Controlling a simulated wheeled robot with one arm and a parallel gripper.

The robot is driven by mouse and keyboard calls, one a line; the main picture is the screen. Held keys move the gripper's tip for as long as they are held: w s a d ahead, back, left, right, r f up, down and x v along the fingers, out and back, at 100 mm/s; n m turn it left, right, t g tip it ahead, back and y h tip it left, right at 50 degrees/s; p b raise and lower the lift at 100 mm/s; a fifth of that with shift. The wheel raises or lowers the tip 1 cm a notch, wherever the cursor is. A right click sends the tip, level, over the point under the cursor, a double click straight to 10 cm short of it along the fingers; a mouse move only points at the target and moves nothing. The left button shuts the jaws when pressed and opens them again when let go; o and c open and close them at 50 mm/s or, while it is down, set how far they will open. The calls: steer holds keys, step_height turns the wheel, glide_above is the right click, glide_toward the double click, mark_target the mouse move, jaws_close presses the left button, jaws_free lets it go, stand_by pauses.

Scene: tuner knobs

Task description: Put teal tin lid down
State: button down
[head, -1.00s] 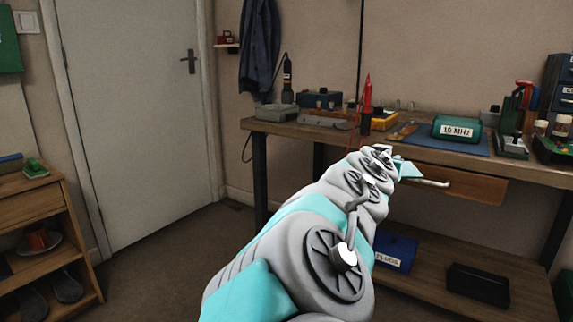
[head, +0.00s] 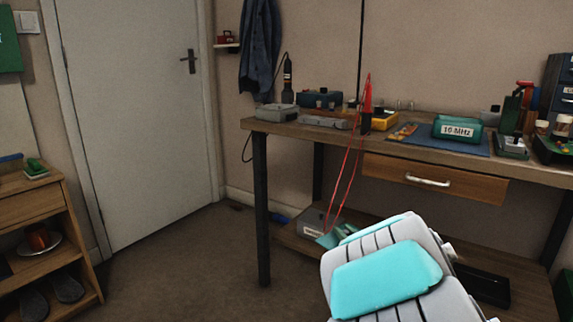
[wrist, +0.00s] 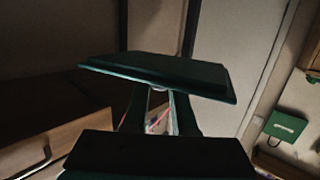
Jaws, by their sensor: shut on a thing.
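The teal tin lid (wrist: 160,75) shows in the wrist view as a dark, flat slab at the far end of my gripper (wrist: 160,110). Two dark fingers reach up to it, and I take the gripper to be shut on it. In the head view a small teal piece (head: 328,240), probably the lid, shows beyond my arm, in front of the bench's lower shelf. My arm hides most of the gripper there. A teal tin (head: 458,131) labelled 10 MHz stands on the blue mat on the bench. The lid is apart from it, lower and to the left.
The wooden bench (head: 275,127) carries instruments and tools. Red leads (head: 347,170) hang in front of it from the top. A shut-looking drawer (head: 435,182) sits below the top. A grey labelled box (head: 312,224) is on the lower shelf. The floor at left is clear.

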mark_target(344, 231)
steer(key=shift+w+a+f+y, duration=0.1)
steer(key=shift+f+y, duration=0.3)
steer(key=shift+f, duration=0.35)
steer(key=shift+w+r+p, duration=0.15)
steer(key=shift+r+p, duration=0.2)
steer(key=shift+r, duration=0.05)
steer(key=r+p, duration=0.4)
steer(key=r, duration=0.1)
steer(key=r+p, duration=0.2)
steer(key=p, duration=0.1)
steer(key=shift+s+a+r, duration=0.15)
steer(key=shift+s+r, duration=0.15)
steer(key=shift+w, duration=0.1)
steer(key=shift+d+f, duration=0.1)
steer(key=shift+d, duration=0.1)
